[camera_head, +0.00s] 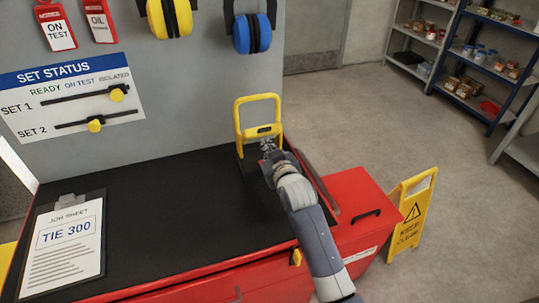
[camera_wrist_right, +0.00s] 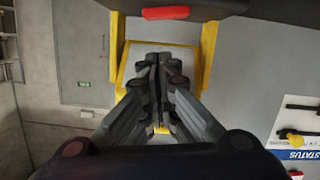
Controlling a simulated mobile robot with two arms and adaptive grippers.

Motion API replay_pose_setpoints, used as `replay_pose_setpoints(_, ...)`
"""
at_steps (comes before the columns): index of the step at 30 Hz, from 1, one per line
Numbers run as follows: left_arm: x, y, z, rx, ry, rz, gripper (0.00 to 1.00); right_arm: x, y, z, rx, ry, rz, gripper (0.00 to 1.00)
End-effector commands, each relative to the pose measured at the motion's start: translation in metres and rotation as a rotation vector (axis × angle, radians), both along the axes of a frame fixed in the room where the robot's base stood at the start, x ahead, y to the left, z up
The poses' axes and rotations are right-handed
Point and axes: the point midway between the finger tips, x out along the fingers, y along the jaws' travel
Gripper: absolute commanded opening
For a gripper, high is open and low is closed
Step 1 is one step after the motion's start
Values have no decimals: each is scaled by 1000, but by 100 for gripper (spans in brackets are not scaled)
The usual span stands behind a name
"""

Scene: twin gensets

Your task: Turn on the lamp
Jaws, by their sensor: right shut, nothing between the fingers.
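The lamp (camera_head: 240,120) stands upright at the far right end of the black bench top, with a yellow tubular frame and a dark lower part. In the right wrist view its yellow frame (camera_wrist_right: 208,45) shows on both sides of my fingers, with a dark bar and a red part (camera_wrist_right: 165,13) at the top edge. My right gripper (camera_head: 267,146) is in front of the lamp, shut and empty, and hides part of it. Its fingertips (camera_wrist_right: 158,62) point at the lamp; I cannot tell whether they touch it. My left gripper is in neither view.
A clipboard job sheet (camera_head: 65,240) lies on the bench top (camera_head: 180,210) at left. A grey panel with a set status board (camera_head: 70,95) and hanging ear defenders (camera_head: 252,33) rises behind. A yellow floor sign (camera_head: 411,215) stands right of the red cabinet (camera_head: 358,195). Mid-bench is clear.

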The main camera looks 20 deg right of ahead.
Motion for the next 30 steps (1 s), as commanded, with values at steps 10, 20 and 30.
replay_pose_setpoints(10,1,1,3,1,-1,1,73,-1,-4,-27,0,3,0,0)
replay_pose_setpoints(20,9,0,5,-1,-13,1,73,-1,-5,-28,10,3,-1,0)
replay_pose_setpoints(30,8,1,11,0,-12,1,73,-1,-10,-37,140,10,0,0)
